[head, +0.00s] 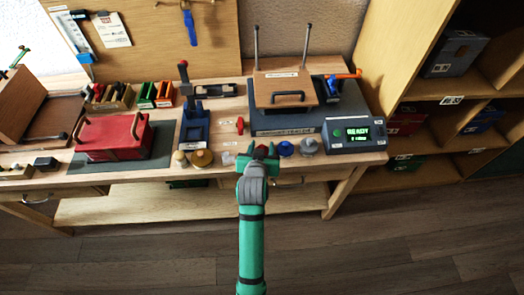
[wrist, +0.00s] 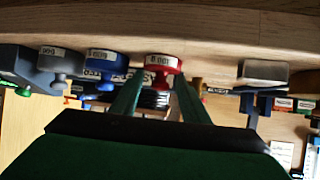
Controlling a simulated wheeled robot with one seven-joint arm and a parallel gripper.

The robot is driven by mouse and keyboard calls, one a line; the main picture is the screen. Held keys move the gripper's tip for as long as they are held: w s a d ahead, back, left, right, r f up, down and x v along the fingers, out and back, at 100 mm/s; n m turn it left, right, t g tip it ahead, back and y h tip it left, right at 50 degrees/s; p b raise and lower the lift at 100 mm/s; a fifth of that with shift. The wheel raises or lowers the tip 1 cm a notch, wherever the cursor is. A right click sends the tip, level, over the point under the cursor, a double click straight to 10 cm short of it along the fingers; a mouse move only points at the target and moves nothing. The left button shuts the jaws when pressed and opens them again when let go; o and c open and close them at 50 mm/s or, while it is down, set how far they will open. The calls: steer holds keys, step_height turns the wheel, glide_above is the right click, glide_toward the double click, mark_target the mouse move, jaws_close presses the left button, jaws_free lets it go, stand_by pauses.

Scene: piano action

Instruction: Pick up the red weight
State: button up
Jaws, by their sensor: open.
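The red weight (wrist: 161,64) is a labelled disc with a knob, seen between the two green fingers of my gripper (wrist: 158,82) in the wrist view. The fingers are spread, and I cannot tell whether either touches it. In the head view my gripper (head: 258,160) is at the front edge of the bench, and only bits of the red weight (head: 272,150) show past it. A blue weight (head: 286,148) and a grey weight (head: 309,146) stand to its right; in the wrist view the blue one (wrist: 103,63) and grey one (wrist: 54,60) are to its left.
A small pale block (head: 227,158) and a brass weight (head: 202,158) are left of my gripper. A display box (head: 355,135) stands at the bench's right end. A red box (head: 112,137) sits on a mat at left. Shelves (head: 440,110) stand right; the floor in front is clear.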

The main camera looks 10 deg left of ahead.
jaws_close()
